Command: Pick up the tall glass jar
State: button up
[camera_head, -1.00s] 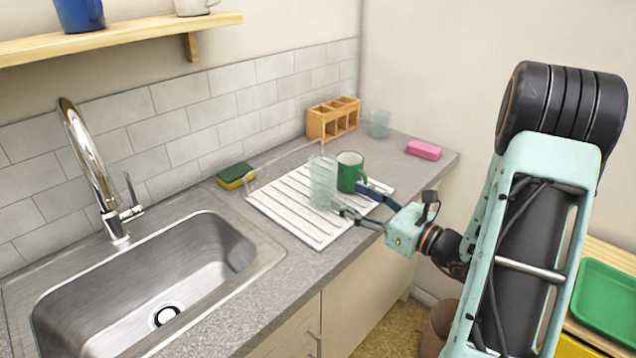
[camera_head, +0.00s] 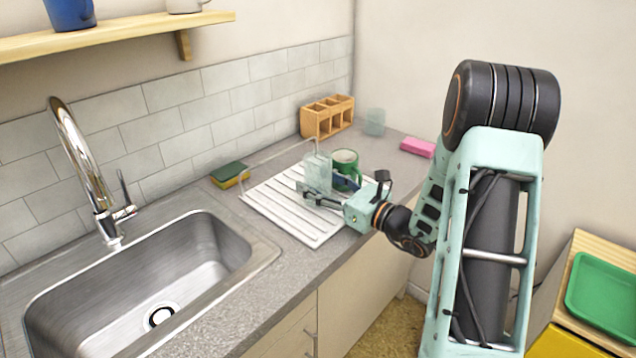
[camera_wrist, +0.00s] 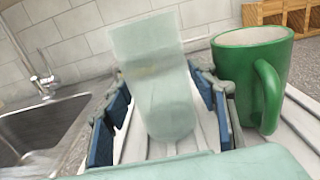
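The tall glass jar (camera_head: 318,164) is pale, see-through and upright on the white drying rack (camera_head: 296,226). In the wrist view the jar (camera_wrist: 155,85) stands between the two blue-padded fingers of my gripper (camera_wrist: 158,112). The fingers are apart, with a gap showing on the left side of the jar; the right finger is closer to it. In the head view my gripper (camera_head: 318,189) is around the lower part of the jar and hides some of it. Whether either pad touches the glass is unclear.
A green mug (camera_head: 346,164) stands close to the right of the jar, its handle (camera_wrist: 268,95) near my right finger. A sponge (camera_head: 230,175), a wooden holder (camera_head: 327,118), a shorter glass (camera_head: 375,121) and a pink block (camera_head: 417,147) lie around. The sink (camera_head: 205,262) is at left.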

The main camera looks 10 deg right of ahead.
jog(key=c, duration=1.2)
jog(key=shift+o, duration=0.2)
jog(key=shift+r, duration=0.2)
